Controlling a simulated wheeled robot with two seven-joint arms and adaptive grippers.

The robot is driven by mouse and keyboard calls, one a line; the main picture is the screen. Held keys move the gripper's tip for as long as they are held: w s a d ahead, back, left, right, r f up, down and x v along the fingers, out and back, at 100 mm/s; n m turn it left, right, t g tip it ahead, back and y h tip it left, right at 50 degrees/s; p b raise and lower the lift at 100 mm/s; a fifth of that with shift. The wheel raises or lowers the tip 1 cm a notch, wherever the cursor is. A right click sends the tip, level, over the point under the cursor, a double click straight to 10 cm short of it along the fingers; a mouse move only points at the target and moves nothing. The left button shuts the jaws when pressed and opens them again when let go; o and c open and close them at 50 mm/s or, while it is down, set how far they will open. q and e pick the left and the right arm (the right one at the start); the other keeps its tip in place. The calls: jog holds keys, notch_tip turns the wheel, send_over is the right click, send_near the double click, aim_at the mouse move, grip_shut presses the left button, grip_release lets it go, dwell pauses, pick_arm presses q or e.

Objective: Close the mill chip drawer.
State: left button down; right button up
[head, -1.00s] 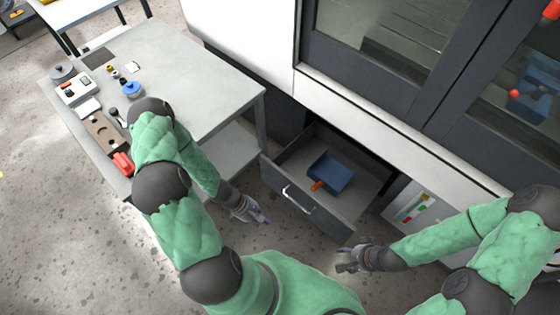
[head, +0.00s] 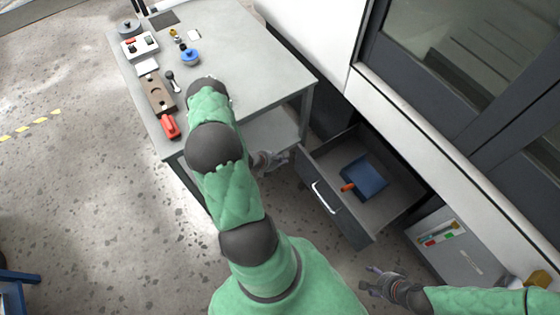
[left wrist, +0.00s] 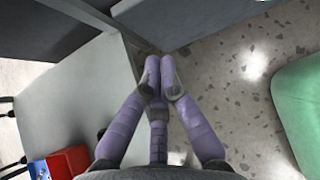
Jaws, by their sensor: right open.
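The mill chip drawer (head: 345,222) is pulled out from under the machine in the head view. Its front bears a light bar handle (head: 323,198), and a blue dustpan-like thing with an orange end (head: 366,179) lies inside. My left gripper (head: 280,160) is just left of the drawer's near left corner, by the table's lower shelf, and apart from the handle. In the left wrist view its fingertips (left wrist: 160,72) are together with nothing visible between them. My right gripper (head: 372,280) is open and empty, below the drawer's right front corner in the picture.
A grey table (head: 250,75) with small tools stands left of the drawer, its lower shelf (head: 265,135) close to my left gripper. A grey box with coloured items (head: 440,236) is right of the drawer.

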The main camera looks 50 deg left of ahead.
aim_at(303, 155)
pick_arm(q)
jog(key=w+f+b, duration=0.1)
jog(key=w, duration=0.1)
jog(key=w+f+b, duration=0.1)
jog(key=w, duration=0.1)
jog(key=w+f+b, duration=0.1)
jog(key=w, duration=0.2)
jog(key=shift+d+f, duration=0.25)
jog(key=shift+d, duration=0.05)
jog(key=shift+w, duration=0.25)
jog(key=shift+r, duration=0.1)
